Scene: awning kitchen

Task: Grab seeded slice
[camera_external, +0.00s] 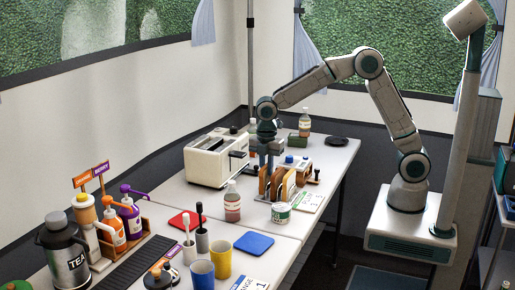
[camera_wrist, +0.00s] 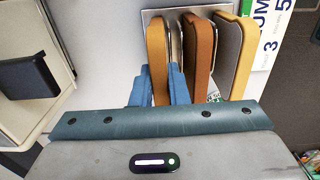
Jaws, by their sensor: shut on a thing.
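Several bread slices stand on edge side by side in a metal rack (camera_wrist: 210,20). In the wrist view there is a tan-brown slice (camera_wrist: 157,50) at left, a darker brown slice (camera_wrist: 198,55) in the middle and a yellowish slice (camera_wrist: 243,55) at right. Seeds are too small to make out on any of them. My gripper (camera_wrist: 159,85) has its two blue fingers on either side of the left slice and is shut on it. That slice still stands in the rack. In the external view my gripper (camera_external: 265,160) points down at the rack; the slices (camera_external: 289,186) show below it.
A cream toaster (camera_external: 208,160) stands left of the rack, its black lever (camera_wrist: 28,77) near my gripper. A bottle (camera_external: 232,203) and a white-and-green tub (camera_external: 281,213) stand in front. A printed card (camera_external: 308,202) lies right. Coloured mats and cups lie nearer.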

